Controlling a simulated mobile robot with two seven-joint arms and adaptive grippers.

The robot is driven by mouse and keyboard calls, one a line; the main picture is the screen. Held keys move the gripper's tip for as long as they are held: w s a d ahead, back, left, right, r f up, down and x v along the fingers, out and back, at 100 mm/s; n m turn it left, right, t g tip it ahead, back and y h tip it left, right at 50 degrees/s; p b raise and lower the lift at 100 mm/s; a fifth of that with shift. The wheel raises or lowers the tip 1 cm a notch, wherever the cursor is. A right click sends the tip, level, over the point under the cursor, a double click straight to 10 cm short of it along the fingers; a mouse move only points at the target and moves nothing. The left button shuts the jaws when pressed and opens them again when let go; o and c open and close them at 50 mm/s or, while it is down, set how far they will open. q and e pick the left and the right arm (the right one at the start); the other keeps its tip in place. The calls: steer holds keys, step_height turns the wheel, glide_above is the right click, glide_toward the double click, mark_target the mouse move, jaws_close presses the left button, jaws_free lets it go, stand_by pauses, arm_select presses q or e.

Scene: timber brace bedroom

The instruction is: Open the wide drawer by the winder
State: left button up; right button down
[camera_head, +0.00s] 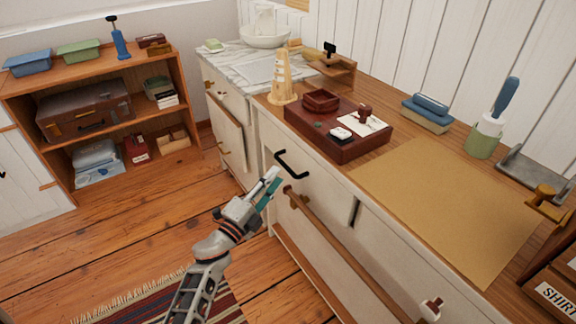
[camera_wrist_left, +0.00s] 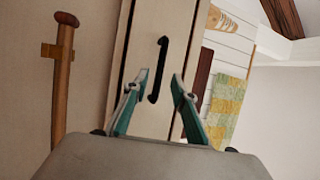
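A black bar handle (camera_head: 293,163) is fixed to a pale drawer front (camera_head: 325,180) in the counter's near face. The handle also shows in the left wrist view (camera_wrist_left: 158,70). My left gripper (camera_head: 270,180) is open and empty. Its teal-padded fingers (camera_wrist_left: 158,88) point at that front, with the handle between them in the picture; I see no contact. The drawer front looks flush and closed. A wooden piece with a black knob (camera_head: 331,62) stands on the counter top; I cannot tell whether it is the winder. My right gripper is not in view.
A long wooden rail (camera_head: 335,243) juts from the counter front beside my gripper. A dark red box (camera_head: 335,145), a cream tower (camera_head: 281,85) and a tan mat (camera_head: 450,205) rest on the counter. A shelf (camera_head: 75,122) stands at left. Wooden floor (camera_head: 125,240) lies open between.

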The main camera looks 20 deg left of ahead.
mark_target(285, 164)
arm_select(q)
steer(key=shift+b+x, duration=0.3)
steer(key=shift+x, duration=2.7)
jaws_close()
